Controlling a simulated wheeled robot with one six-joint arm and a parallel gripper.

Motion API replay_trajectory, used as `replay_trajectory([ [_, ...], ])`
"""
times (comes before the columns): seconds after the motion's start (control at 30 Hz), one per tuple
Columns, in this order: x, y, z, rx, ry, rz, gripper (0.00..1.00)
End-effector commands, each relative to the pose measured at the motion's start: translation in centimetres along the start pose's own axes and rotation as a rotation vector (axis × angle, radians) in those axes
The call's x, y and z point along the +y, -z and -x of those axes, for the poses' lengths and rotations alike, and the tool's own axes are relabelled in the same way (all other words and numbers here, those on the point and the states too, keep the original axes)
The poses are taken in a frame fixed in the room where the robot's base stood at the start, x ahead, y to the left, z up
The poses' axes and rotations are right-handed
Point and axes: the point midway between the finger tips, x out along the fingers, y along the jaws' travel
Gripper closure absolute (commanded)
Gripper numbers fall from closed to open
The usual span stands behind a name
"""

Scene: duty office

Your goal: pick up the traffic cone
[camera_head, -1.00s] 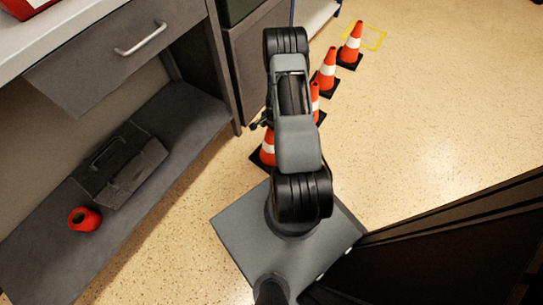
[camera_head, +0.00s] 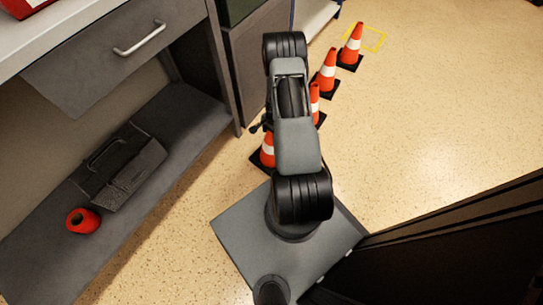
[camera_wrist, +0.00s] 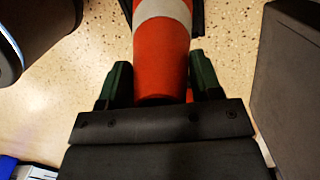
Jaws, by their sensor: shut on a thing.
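In the wrist view, an orange traffic cone (camera_wrist: 161,55) with a white band lies between the two green fingers of my gripper (camera_wrist: 160,78). The fingers are shut on it, one on each side, and a little of its black base shows at the top edge. In the head view my arm hides most of the gripper. The nearest cone (camera_head: 267,156) stands on the floor, partly behind my arm. More cones stand in a row beyond it: one partly hidden (camera_head: 315,101), one in the middle (camera_head: 327,71) and the farthest (camera_head: 351,46).
A grey workbench with a drawer (camera_head: 118,55) is at left. Its low shelf (camera_head: 190,115) holds a dark toolbox (camera_head: 124,168) and a red roll (camera_head: 82,220). A yellow square (camera_head: 374,39) marks the floor at the back. Open floor (camera_head: 440,110) lies right of the cones.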

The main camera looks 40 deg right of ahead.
Motion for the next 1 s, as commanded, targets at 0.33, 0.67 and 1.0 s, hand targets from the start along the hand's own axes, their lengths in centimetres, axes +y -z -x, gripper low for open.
replay_trajectory([
  [0.33,0.1,0.0,-0.1,-0.002,-0.002,-0.002,1.00],
  [0.67,0.1,0.0,0.1,-0.001,-0.001,-0.001,1.00],
  [1.0,-0.1,-0.3,2.1,0.000,0.000,0.002,1.00],
])
